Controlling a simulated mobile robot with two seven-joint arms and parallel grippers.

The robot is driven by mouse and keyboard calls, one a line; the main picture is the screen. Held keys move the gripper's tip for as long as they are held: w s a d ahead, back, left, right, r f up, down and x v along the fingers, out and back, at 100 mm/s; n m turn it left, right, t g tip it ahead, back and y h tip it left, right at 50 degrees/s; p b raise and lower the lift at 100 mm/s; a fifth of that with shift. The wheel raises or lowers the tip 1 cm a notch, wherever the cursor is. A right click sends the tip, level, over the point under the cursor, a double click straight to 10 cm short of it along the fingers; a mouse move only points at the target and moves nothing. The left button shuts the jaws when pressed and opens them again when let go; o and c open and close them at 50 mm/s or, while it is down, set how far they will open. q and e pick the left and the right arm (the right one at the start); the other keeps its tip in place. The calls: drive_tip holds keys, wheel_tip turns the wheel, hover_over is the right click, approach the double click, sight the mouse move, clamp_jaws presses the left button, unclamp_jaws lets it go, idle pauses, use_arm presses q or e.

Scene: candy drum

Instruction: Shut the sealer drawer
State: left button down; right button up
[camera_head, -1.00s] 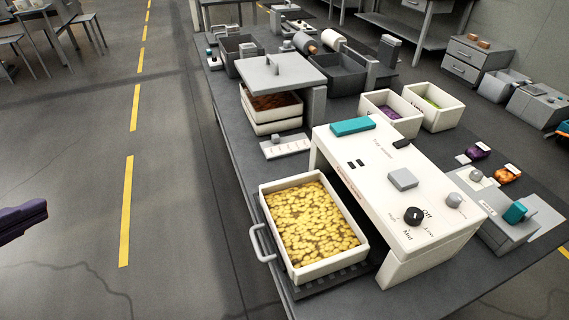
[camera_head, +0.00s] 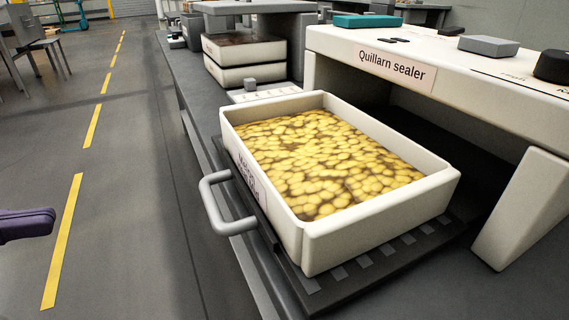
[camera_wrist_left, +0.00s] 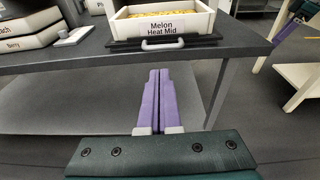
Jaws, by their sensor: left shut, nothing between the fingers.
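The sealer drawer (camera_head: 330,245) is a white tray full of yellow pieces, pulled out from under the white Quillarn sealer (camera_head: 455,75). Its grey loop handle (camera_head: 212,205) sticks out over the table edge. In the left wrist view the drawer front (camera_wrist_left: 195,25) reads "Melon Heat Mid", and the handle (camera_wrist_left: 162,44) is below it. My left gripper (camera_wrist_left: 159,74) is shut and empty, its purple fingers pointing at the drawer front, apart from the handle. In the head view its purple finger (camera_head: 28,224) shows at the left edge. A purple and green part at the wrist view's upper right looks like my right gripper (camera_wrist_left: 287,22); its jaws are unclear.
The table edge (camera_head: 205,130) runs beside the drawer. Stacked white trays (camera_head: 243,62) and a small labelled panel (camera_head: 262,94) stand behind it. The floor (camera_head: 120,220) left of the table is open.

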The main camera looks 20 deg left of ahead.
use_arm(q)
drive_tip(key=b+x, duration=0.4)
drive_tip(key=x, duration=1)
drive_tip(key=shift+s+d+f, duration=0.2)
drive_tip(key=shift+f, duration=0.05)
use_arm(e)
wheel_tip(320, 180, down, 4)
drive_tip(key=shift+f, duration=0.25)
drive_tip(key=shift+d, duration=0.1)
